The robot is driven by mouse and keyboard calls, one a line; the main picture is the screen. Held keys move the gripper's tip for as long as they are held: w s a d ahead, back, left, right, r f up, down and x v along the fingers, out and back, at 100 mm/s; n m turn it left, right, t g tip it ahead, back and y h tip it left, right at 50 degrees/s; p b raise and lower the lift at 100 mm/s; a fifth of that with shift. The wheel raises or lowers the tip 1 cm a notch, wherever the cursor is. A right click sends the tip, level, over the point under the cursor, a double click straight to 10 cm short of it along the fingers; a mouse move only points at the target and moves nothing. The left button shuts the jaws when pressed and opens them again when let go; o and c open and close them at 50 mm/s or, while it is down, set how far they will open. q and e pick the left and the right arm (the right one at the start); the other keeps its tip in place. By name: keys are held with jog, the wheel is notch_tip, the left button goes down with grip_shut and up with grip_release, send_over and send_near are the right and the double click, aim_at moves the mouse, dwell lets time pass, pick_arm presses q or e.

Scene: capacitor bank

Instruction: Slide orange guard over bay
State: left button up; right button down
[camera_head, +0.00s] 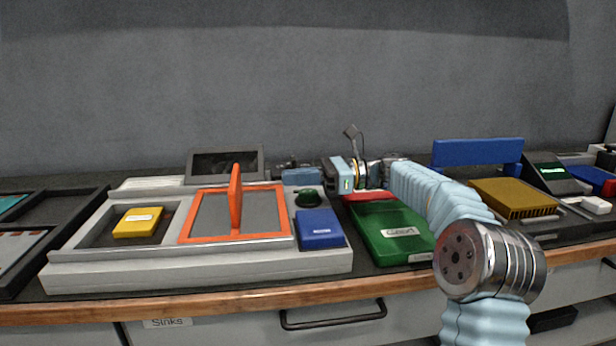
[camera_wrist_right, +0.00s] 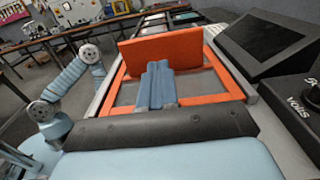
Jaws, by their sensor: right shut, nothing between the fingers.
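The orange guard (camera_head: 187,226) is a flat frame around a grey panel, with an upright orange plate (camera_head: 235,200) across its middle. It lies on the grey capacitor bank housing (camera_head: 200,270), right of a recessed bay holding a yellow block (camera_head: 138,222). In the right wrist view the upright plate (camera_wrist_right: 160,47) stands just beyond my fingers. My right gripper (camera_head: 300,177) is behind the guard's right back corner in the head view; in the right wrist view its blue fingers (camera_wrist_right: 157,85) are shut and empty. Whether they touch the plate I cannot tell. My left gripper is not in view.
A green labelled box (camera_head: 392,235) lies under my right arm. Black trays (camera_head: 65,225) are at left.

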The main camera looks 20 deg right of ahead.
aim_at(238, 181)
jog(key=x, duration=0.8)
jog(key=shift+a, duration=0.25)
